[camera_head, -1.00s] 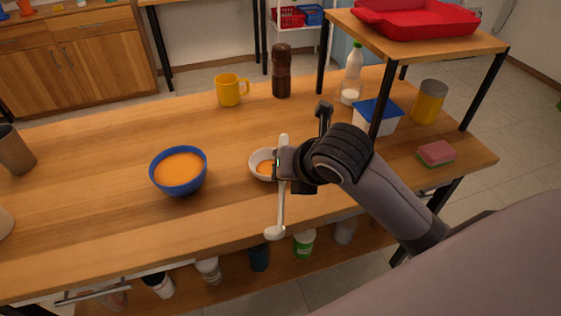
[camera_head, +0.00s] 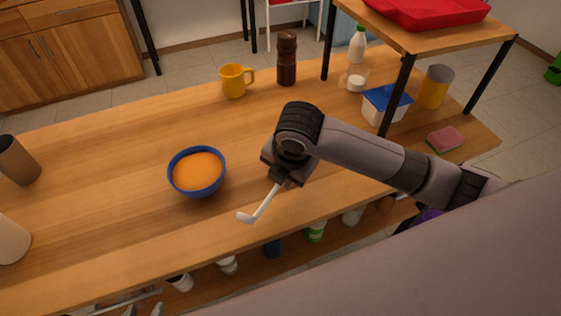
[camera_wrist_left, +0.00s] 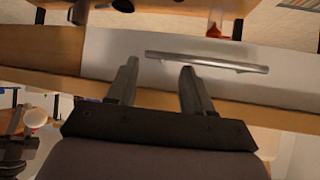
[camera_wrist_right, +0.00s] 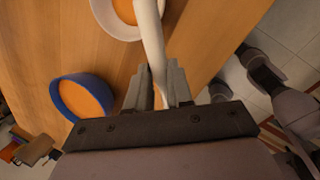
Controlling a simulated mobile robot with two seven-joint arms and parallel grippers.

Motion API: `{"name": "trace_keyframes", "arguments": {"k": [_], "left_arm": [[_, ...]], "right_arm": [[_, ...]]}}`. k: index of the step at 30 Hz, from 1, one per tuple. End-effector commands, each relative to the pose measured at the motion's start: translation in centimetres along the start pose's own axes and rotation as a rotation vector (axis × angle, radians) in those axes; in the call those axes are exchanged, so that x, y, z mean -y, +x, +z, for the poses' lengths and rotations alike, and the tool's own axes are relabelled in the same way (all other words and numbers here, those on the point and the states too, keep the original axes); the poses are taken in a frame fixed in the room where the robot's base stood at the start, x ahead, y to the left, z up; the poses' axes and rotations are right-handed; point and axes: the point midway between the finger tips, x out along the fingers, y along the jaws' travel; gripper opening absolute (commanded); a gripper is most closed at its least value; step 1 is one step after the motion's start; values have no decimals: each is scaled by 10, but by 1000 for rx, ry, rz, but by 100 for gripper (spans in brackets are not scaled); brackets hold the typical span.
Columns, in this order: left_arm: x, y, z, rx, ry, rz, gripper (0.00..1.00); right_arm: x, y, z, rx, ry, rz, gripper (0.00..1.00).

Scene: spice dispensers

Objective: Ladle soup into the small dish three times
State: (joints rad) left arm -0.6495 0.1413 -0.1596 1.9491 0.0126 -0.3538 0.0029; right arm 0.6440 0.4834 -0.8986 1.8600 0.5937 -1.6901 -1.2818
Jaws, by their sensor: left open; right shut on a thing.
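A blue bowl of orange soup (camera_head: 196,172) stands on the table, left of my right gripper (camera_head: 287,182) in the head view. That gripper is shut on the white ladle (camera_head: 262,206), whose visible end slants down and left toward the table's front edge. The small white dish (camera_wrist_right: 103,20), with some orange soup in it, shows at the top of the right wrist view, partly behind the ladle. In the head view my arm hides the dish. The blue bowl (camera_wrist_right: 82,98) lies left of the fingers there. My left gripper (camera_wrist_left: 158,69) is open and empty.
A yellow mug (camera_head: 234,81), a brown pepper mill (camera_head: 287,58) and a bottle (camera_head: 357,60) stand at the back. A raised shelf holds a red tray (camera_head: 425,12). A sponge (camera_head: 445,140) lies right. A drawer-like handle (camera_wrist_left: 207,61) fronts my left gripper. The table left of the bowl is mostly clear.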

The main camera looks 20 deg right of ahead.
Motion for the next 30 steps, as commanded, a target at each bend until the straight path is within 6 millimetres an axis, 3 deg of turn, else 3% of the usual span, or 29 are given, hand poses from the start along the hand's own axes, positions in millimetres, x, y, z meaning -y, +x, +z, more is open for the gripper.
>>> {"name": "trace_keyframes", "arguments": {"k": [6,14,30], "left_arm": [[0,-8,-10,1,0,1,51],[0,-9,-12,0,-1,1,51],[0,-9,-12,0,-2,0,51]], "right_arm": [[17,-14,12,-19,216,-41,0],[25,-19,15,-29,324,-56,0],[33,15,9,-29,330,-58,0]]}}
